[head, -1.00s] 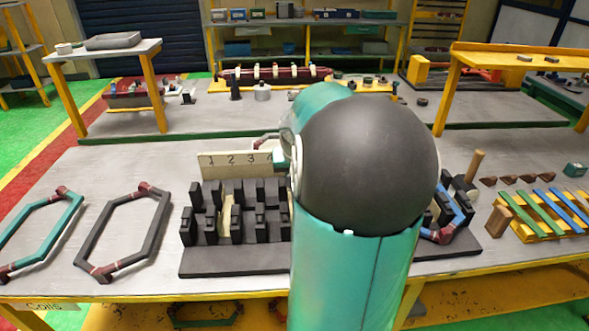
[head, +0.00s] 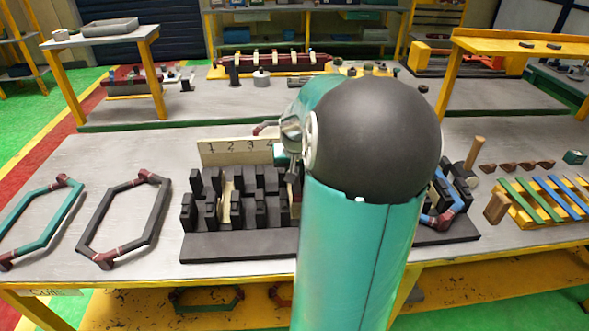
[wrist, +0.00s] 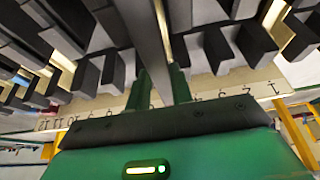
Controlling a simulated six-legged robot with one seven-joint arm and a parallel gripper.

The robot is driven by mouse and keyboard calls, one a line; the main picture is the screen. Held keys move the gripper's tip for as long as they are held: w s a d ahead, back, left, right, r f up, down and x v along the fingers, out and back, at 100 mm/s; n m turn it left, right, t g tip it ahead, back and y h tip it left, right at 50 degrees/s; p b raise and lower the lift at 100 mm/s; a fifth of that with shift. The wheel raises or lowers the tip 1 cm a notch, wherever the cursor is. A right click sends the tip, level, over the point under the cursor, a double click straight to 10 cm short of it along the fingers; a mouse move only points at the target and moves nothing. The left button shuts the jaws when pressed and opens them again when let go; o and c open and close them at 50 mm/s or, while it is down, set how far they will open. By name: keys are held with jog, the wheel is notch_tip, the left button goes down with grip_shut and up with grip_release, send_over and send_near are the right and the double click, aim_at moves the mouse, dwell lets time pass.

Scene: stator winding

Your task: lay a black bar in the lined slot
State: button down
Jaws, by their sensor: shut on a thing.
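In the wrist view my gripper (wrist: 160,72) has its two green fingers closed on a long dark bar (wrist: 143,28), which runs away from the fingers between rows of black blocks. A thin cream liner strip (wrist: 163,28) shows right beside the bar. I cannot tell whether the bar rests in the slot or hovers over it. In the head view the black slotted block (head: 232,247) stands mid-table, with a cream-lined slot (head: 226,203) showing at its left part. My own arm hides the gripper's fingers and the bar there.
A numbered board (head: 222,153) stands behind the block. A black coil (head: 152,232) and a teal coil (head: 42,238) lie to the left. A blue coil (head: 447,218), a wooden mallet (head: 474,152) and a yellow rack of coloured strips (head: 550,222) are to the right.

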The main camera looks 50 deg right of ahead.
jog(key=shift+f, duration=2.15)
jog(key=shift+f, duration=0.35)
jog(key=shift+f, duration=0.4)
jog(key=c, duration=1.2)
grip_release()
jog(key=shift+o, duration=0.2)
jog(key=shift+r, duration=0.85)
jog(key=shift+r, duration=3.7)
jog(key=shift+a+r, duration=0.1)
